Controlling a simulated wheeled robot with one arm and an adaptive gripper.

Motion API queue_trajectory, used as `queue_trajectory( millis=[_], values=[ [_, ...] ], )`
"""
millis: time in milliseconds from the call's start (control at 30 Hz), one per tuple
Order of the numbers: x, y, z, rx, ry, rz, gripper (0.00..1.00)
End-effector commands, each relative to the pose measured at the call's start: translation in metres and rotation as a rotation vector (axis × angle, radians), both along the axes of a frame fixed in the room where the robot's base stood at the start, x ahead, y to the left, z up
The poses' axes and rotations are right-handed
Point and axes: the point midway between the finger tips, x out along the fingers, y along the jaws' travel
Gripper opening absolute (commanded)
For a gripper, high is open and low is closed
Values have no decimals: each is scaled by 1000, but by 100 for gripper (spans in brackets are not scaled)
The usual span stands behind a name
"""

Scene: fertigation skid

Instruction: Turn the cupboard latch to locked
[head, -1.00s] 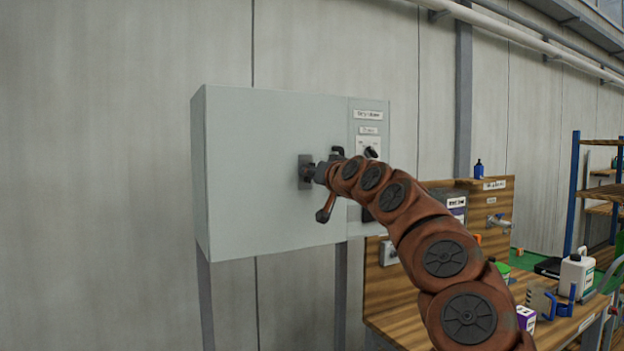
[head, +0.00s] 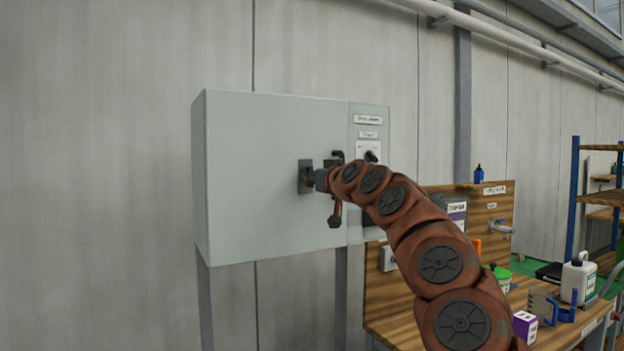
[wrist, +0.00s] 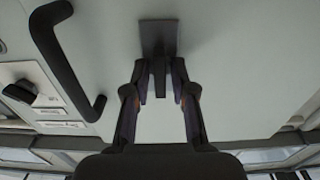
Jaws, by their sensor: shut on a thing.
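The cupboard (head: 270,150) is a pale grey box on legs against the wall. Its latch (head: 304,177) is a dark plate with a small turning grip on the door. In the wrist view, the latch plate (wrist: 158,35) is at top centre and its grip points toward me. My gripper (head: 320,180) reaches it from the right; in the wrist view my gripper (wrist: 159,82) has a finger on each side of the grip, shut on it. The fingers partly hide the grip. I cannot read any locked mark.
A dark bar handle (wrist: 68,65) stands beside the latch, close to my fingers. A panel with labels and a dark knob (head: 371,156) is on the cupboard's right. A wooden bench (head: 400,315) with bottles and a purple box (head: 524,325) stands to the right.

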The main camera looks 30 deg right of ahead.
Motion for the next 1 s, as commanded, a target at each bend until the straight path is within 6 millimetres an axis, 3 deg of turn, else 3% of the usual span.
queue_trajectory(
  millis=[133, 167, 267, 667, 1000],
  values=[
    [0, 0, 1, -1, -1, -1, 0],
    [0, 0, 1, -1, -1, -1, 28],
    [0, 0, 0, -1, -1, 0, 38],
    [-3, 0, 0, 1, 0, 0, 38],
    [-32, 2, 0, 0, 0, 0, 38]
  ],
)
